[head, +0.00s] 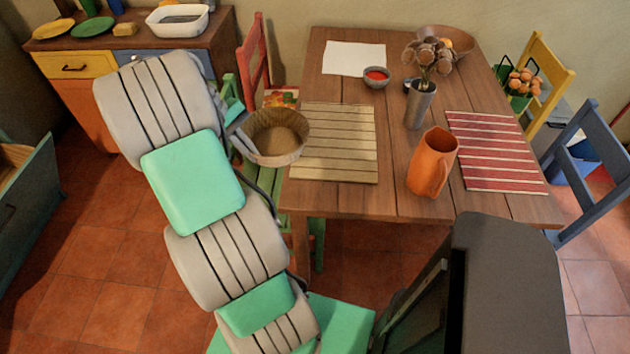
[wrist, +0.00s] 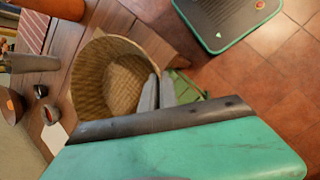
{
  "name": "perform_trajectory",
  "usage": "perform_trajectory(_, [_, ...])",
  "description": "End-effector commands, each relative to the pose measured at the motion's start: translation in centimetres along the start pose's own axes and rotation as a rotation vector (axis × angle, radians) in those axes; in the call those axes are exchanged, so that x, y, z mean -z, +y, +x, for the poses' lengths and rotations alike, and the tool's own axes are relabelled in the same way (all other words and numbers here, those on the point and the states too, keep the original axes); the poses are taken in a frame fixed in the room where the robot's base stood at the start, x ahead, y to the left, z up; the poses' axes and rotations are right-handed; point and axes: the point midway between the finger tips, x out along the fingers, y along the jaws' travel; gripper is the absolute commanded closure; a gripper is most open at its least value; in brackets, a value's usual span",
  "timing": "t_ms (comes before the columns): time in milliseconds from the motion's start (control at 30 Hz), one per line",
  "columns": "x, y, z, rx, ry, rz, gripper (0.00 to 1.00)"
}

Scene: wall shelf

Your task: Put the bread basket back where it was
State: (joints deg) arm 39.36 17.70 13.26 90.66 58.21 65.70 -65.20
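The bread basket (head: 277,139), round and woven with a pale rim, is at the table's left edge, overlapping the left side of the beige striped mat (head: 350,143) in the head view. It looks slightly tilted and empty. In the wrist view the basket (wrist: 112,82) fills the left middle. My gripper (wrist: 158,92) has its two grey fingers close together at the basket's rim, and the rim seems to run between them. I cannot tell whether the basket touches the table.
On the wooden table (head: 400,205) stand an orange pitcher (head: 432,162), a metal vase (head: 420,104) with dried flowers, a small red-filled bowl (head: 376,77) and a brown bowl (head: 447,40). A red striped mat (head: 495,150) lies right. A red chair (head: 256,62) stands behind the basket.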

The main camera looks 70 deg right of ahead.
Motion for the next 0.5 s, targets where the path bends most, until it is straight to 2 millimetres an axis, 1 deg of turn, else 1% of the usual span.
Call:
perform_trajectory(33, [-0.5, 0.4, 1.2, 0.002, -0.002, 0.003, 1.00])
perform_trajectory(267, [-4.0, 3.3, 6.7, 0.002, -0.003, 0.004, 1.00])
perform_trajectory(300, [-4.5, 3.8, 7.7, 0.003, -0.003, 0.004, 1.00])
perform_trajectory(400, [-4.8, 4.1, 10.7, 0.003, -0.004, 0.000, 1.00])
perform_trajectory(500, [-5.1, 4.4, 12.6, 0.002, -0.002, 0.001, 1.00])
